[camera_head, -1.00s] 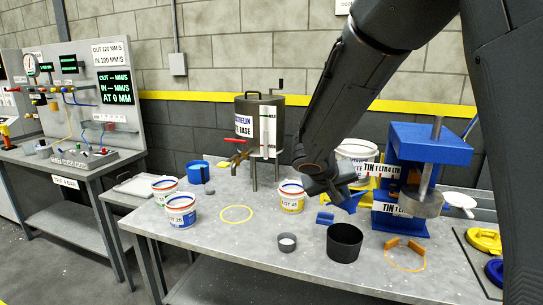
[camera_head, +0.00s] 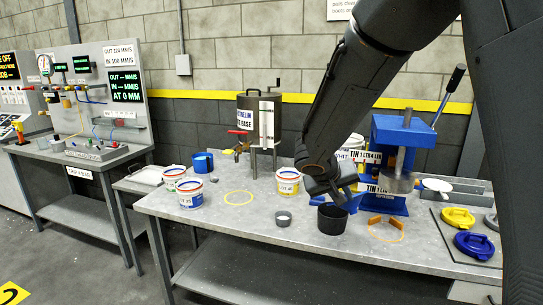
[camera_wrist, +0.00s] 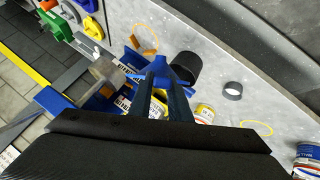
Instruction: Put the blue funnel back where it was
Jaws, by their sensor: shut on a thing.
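My gripper (camera_head: 340,192) is low over the bench, right of the middle, and shut on the blue funnel (camera_head: 350,202). The arm and wrist hide part of the funnel in the head view. In the wrist view the blue funnel (camera_wrist: 160,68) shows at the tips of the two dark fingers (camera_wrist: 161,88). The black pot (camera_head: 332,219) stands just in front of the funnel in the head view. I cannot tell whether the funnel touches the bench.
A blue press (camera_head: 402,135) stands behind, to the right. A small grey cup (camera_head: 283,218), labelled pails (camera_head: 288,182) and a yellow ring (camera_head: 239,198) lie to the left. Orange blocks (camera_head: 383,222) and lids (camera_head: 470,244) lie to the right. The front left of the bench is clear.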

